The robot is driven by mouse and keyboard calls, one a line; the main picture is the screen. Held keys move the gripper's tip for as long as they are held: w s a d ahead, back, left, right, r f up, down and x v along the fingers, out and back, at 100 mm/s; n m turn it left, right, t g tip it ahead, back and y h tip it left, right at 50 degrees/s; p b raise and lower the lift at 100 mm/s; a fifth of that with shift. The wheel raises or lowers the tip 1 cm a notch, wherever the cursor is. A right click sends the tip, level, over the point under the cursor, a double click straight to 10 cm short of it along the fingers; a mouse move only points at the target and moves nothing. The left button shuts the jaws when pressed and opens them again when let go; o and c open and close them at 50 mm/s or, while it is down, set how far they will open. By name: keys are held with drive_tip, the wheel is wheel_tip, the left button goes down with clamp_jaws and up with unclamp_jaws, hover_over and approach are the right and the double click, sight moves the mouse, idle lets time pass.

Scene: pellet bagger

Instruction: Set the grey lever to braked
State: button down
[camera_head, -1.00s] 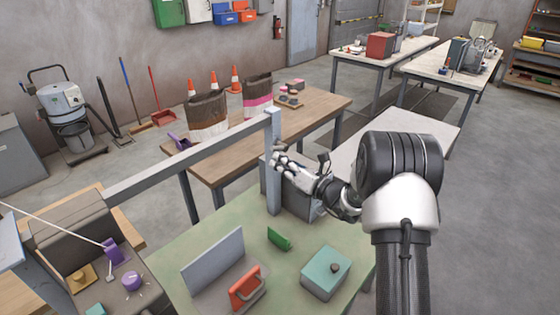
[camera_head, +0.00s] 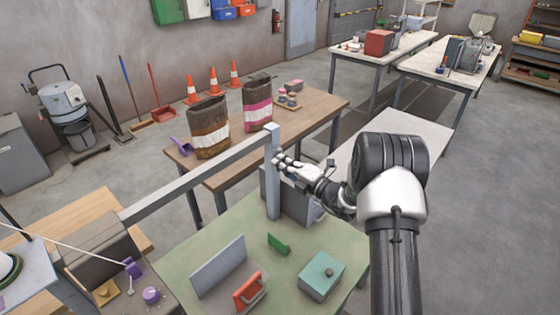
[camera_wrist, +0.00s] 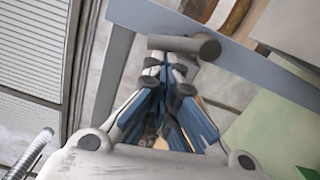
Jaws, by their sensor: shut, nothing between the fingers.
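A short grey cylindrical bar with a rounded dark end, which looks like the grey lever (camera_wrist: 180,43), lies across the top of the wrist view, in front of a grey frame beam. My gripper (camera_wrist: 165,72) is shut and empty, its fingertips just below the bar; I cannot tell whether they touch it. In the head view my gripper (camera_head: 279,163) is beside the upper part of a grey upright post (camera_head: 272,185). I cannot make out the lever in the head view. No braked marking is readable.
A green table (camera_head: 210,245) in front holds a teal box (camera_head: 321,275), a red-handled part (camera_head: 249,291) and a small green block (camera_head: 278,243). A long grey beam (camera_head: 195,178) runs left from the post. A wooden table with two bags (camera_head: 209,140) stands behind. Open floor lies to the right.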

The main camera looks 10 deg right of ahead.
drive_tip(key=shift+w+d+r+m+p, duration=0.25)
drive_tip(key=shift+r+m+p, duration=0.1)
drive_tip(key=shift+m, duration=0.15)
drive_tip(key=shift+d, duration=0.1)
idle(0.5)
